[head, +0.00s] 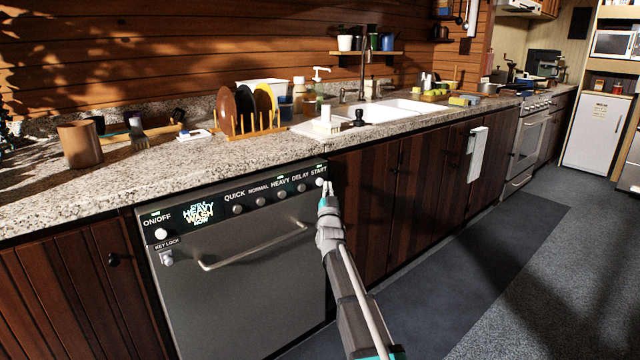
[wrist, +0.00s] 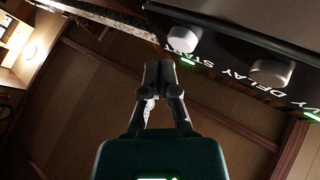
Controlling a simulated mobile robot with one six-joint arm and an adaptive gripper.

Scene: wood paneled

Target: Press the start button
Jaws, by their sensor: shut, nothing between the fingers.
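The dishwasher (head: 245,285) is a grey front-panel machine under the granite counter. Its start button (head: 320,182) is a small white knob at the right end of the control panel, below the word START. In the wrist view the start button (wrist: 184,40) is at the top, just beyond the fingertips, with a green light beside it. My gripper (head: 327,188) is shut and empty, with its tips very close to the button. The wrist view shows the gripper (wrist: 158,68) pointing up toward the button; whether it touches cannot be told.
The panel also has a delay button (head: 301,187), an on/off button (head: 160,234) and a lit display (head: 198,212). A handle bar (head: 250,247) runs across the door below. The counter edge (head: 250,165) overhangs above. Wooden cabinets (head: 400,195) stand to the right, with open floor in front.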

